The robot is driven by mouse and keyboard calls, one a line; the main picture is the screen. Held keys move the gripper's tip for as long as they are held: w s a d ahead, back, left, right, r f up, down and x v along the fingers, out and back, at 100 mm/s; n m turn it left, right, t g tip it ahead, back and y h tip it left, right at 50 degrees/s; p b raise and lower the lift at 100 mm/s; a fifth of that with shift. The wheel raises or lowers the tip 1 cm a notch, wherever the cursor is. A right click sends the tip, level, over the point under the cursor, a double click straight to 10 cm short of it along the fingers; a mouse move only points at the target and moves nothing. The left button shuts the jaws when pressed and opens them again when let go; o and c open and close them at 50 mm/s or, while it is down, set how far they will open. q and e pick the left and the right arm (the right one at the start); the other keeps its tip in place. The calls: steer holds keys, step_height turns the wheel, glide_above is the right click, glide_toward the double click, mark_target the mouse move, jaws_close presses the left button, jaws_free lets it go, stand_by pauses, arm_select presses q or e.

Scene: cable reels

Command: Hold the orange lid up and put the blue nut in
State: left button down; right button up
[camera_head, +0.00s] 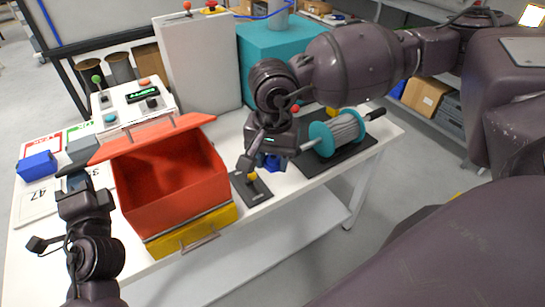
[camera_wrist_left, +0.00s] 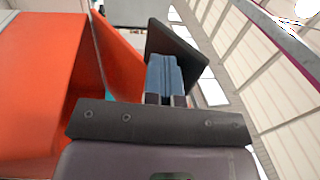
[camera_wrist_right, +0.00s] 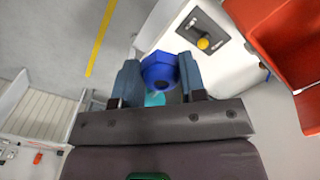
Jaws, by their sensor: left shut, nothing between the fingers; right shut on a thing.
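The orange lid (camera_head: 150,138) stands tilted open over the orange box (camera_head: 170,178), whose inside shows empty in the head view. My left gripper (camera_head: 72,178) is at the lid's left edge with its fingers shut and nothing between them; the lid (camera_wrist_left: 122,55) is beside the fingers in the left wrist view. My right gripper (camera_head: 262,158) is shut on the blue nut (camera_wrist_right: 160,70), seen between its two fingers in the right wrist view. The nut also shows in the head view (camera_head: 272,162), partly hidden by the gripper, right of the box and above the table.
A joystick plate with a yellow knob (camera_head: 252,177) lies right of the box. A cable reel (camera_head: 338,133) on a black mat stands further right. A blue bin (camera_head: 37,166) and a control panel (camera_head: 133,105) are at the left and back. A yellow drawer (camera_head: 190,232) is under the box.

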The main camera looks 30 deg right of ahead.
arm_select(q)
steer(key=shift+w+r, duration=0.35)
steer(key=shift+r, duration=0.3)
steer(key=shift+w+r, duration=0.3)
steer(key=shift+r, duration=0.3)
steer(key=shift+w+r, duration=1.25)
steer(key=shift+r, duration=0.3)
steer(key=w+r, duration=0.4)
steer(key=w, duration=0.2)
steer(key=shift+r, duration=0.2)
arm_select(e)
steer(key=w+a, duration=1.4)
steer(key=a, duration=0.5)
steer(key=shift+w+d+f, duration=0.35)
steer(key=shift+w+f, duration=0.25)
steer(key=shift+f, duration=2)
steer(key=shift+w+d+f, duration=0.3)
steer(key=shift+w+f, duration=0.25)
steer(key=shift+f, duration=2.1)
steer(key=shift+w+d+f, duration=0.35)
steer(key=shift+w+f, duration=0.25)
steer(key=shift+f, duration=2)
